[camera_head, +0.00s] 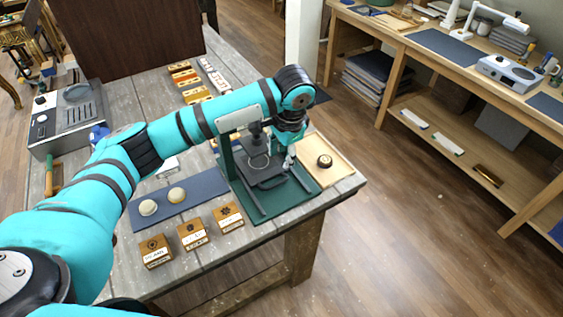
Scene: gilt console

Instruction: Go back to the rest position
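My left arm reaches across the table from the left of the head view. Its gripper (287,160) points down over the right part of the table, between a green-based press (262,203) and a light wooden tray (335,176). The fingers are small and partly hidden, so I cannot tell whether they are open or hold anything. A round dark-topped piece (324,161) lies in the tray, apart from the gripper. My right gripper is not in view.
A blue mat (207,187) with two round pale pieces and three labelled wooden blocks (192,234) lie near the table's front. A grey machine (68,119) stands at the left, a dark brown panel (128,40) at the back. A workbench (440,70) is beyond open floor.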

